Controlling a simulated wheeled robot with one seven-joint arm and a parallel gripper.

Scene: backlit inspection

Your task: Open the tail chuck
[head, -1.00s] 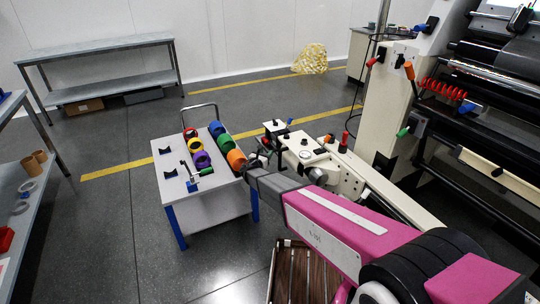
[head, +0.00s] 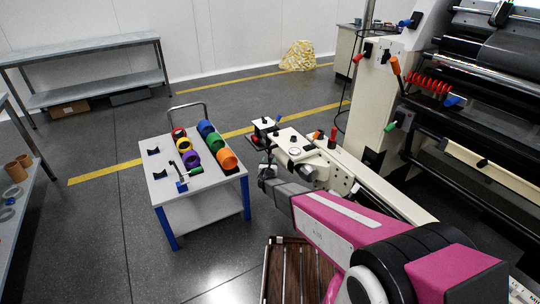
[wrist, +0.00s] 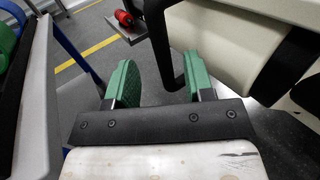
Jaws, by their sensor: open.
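My gripper (head: 266,170) is at the end of my pink arm, between the cart's right edge and the cream machine beam in the head view. In the wrist view its two green finger pads (wrist: 160,78) stand apart with nothing between them. I cannot pick out the tail chuck with certainty. The cream tail unit (head: 296,146), with a round dial and several small levers, is just beyond and right of my gripper. In the wrist view a red cylindrical part (wrist: 127,18) lies at a dark arm or plate beyond the fingers.
A white-topped cart (head: 212,178) with blue legs stands left of my gripper, carrying coloured rings and a green-handled tool. A wooden slatted platform (head: 290,270) lies below my arm. The large roller machine (head: 480,90) blocks the right side. Grey floor is open at left.

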